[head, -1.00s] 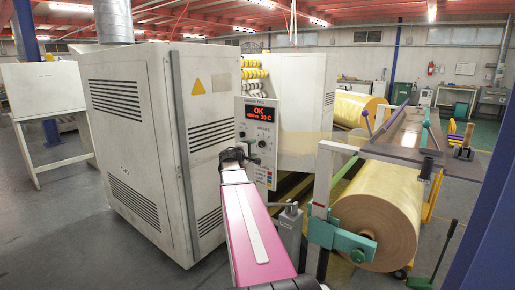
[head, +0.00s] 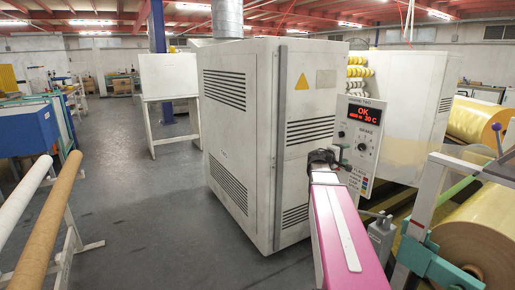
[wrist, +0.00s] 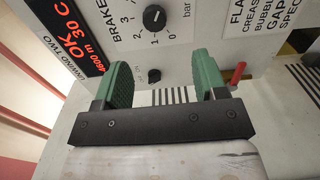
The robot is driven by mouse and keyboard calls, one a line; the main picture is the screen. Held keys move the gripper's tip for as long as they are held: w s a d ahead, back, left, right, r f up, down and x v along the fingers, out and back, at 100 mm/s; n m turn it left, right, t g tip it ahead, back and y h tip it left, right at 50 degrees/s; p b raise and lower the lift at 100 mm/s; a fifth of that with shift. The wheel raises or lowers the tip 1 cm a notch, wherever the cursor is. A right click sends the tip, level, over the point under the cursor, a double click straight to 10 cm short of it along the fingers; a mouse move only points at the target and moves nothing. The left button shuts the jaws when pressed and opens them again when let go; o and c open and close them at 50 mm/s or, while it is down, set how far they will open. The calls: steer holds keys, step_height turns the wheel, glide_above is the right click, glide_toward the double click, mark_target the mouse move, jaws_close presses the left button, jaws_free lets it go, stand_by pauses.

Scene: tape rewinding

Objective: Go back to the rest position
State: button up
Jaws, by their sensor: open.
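My gripper (wrist: 163,85) is open, its two green finger pads apart with nothing held between them in the wrist view. It is close to the control panel (wrist: 185,35), with a black brake knob (wrist: 154,18) beyond the fingers and a smaller knob (wrist: 154,76) in the gap between them. I cannot tell whether it touches the panel. In the head view my pink arm reaches up to the gripper (head: 322,158) in front of the panel (head: 361,138), whose red display reads OK and 30 C.
A large white cabinet (head: 240,130) stands left of my arm. Yellow film rolls (head: 480,240) on a green and grey frame (head: 425,262) are at the right. Brown and white tubes (head: 45,220) lie on a rack at the left. Grey floor (head: 150,225) is clear between rack and cabinet.

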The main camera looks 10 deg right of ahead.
steer(key=s+a+f+m+g+y, duration=0.1)
steer(key=s+a+f+y, duration=0.4)
steer(key=a+f, duration=0.5)
steer(key=s+a+f+m+g+y, duration=0.2)
steer(key=s+a+f+y, duration=0.4)
steer(key=a+f, duration=0.5)
steer(key=s+a+f+m+g+y, duration=0.2)
steer(key=s+a+f+y, duration=0.3)
steer(key=s+a+f, duration=0.4)
steer(key=a+f+g, duration=0.1)
steer(key=a+f, duration=0.1)
steer(key=a, duration=0.2)
steer(key=shift+g+y, duration=0.3)
steer(key=shift+s, duration=0.1)
